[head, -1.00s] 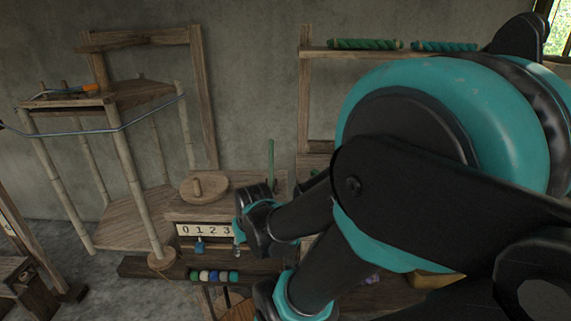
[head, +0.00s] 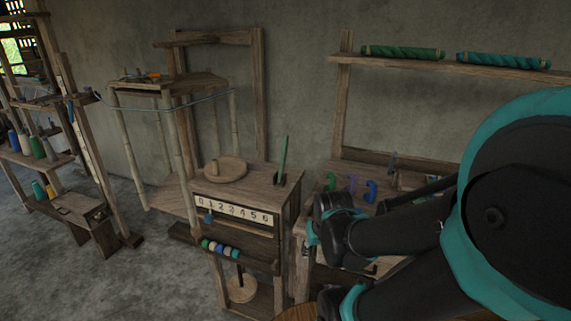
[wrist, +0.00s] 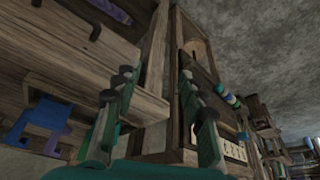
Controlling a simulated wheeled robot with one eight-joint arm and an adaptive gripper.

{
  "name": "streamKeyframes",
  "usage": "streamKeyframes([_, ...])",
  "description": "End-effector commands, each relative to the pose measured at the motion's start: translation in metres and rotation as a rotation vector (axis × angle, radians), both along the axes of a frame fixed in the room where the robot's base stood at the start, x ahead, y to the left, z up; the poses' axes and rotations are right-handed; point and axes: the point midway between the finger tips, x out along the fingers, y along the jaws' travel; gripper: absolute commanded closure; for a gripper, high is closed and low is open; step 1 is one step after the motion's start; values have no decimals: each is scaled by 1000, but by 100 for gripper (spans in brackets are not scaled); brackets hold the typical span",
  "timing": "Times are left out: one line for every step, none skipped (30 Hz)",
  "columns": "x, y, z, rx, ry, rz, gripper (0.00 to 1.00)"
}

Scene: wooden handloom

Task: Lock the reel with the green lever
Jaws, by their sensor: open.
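The green lever (head: 283,155) stands nearly upright, leaning slightly right, on the top right of a wooden cabinet (head: 262,187) with a number strip. The reel (head: 160,87), a frame of upright poles with blue yarn round it, stands left of and behind the cabinet. My gripper (head: 316,228) is right of the cabinet, lower than the lever and apart from it. In the wrist view my gripper (wrist: 160,118) has its fingers apart with nothing held between them. The number strip (wrist: 234,150) shows beyond the right finger; I cannot make out the lever there.
A round wooden disc with a peg (head: 225,170) lies on the cabinet top, left of the lever. Coloured beads (head: 220,248) sit on its front. A bench with coloured hooks (head: 350,184) stands at right, beneath a shelf (head: 430,62) with yarn rolls. Floor at front left is clear.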

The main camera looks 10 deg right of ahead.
Motion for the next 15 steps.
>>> streamKeyframes([0, 0, 0, 0, 0, 0, 59])
streamKeyframes([0, 0, 0, 0, 0, 0, 59])
streamKeyframes([0, 0, 0, 0, 0, 0, 62])
streamKeyframes([1, 0, 0, 0, -1, 0, 66])
streamKeyframes([3, 0, 1, 0, -5, 0, 70])
streamKeyframes([7, 0, 4, 0, -14, -1, 75])
streamKeyframes([13, 0, 7, 2, -23, -2, 78])
streamKeyframes([20, 0, 11, 3, -36, -3, 82])
streamKeyframes([34, 1, 18, 10, -59, -7, 87])
streamKeyframes([45, 2, 24, 19, -77, -13, 91])
streamKeyframes([57, 2, 30, 31, -95, -23, 95])
streamKeyframes([74, 4, 38, 56, -119, -41, 100])
streamKeyframes([87, 4, 44, 80, -133, -57, 100])
streamKeyframes([100, 5, 50, 110, -147, -79, 100])
streamKeyframes([115, 7, 56, 156, -160, -112, 100])
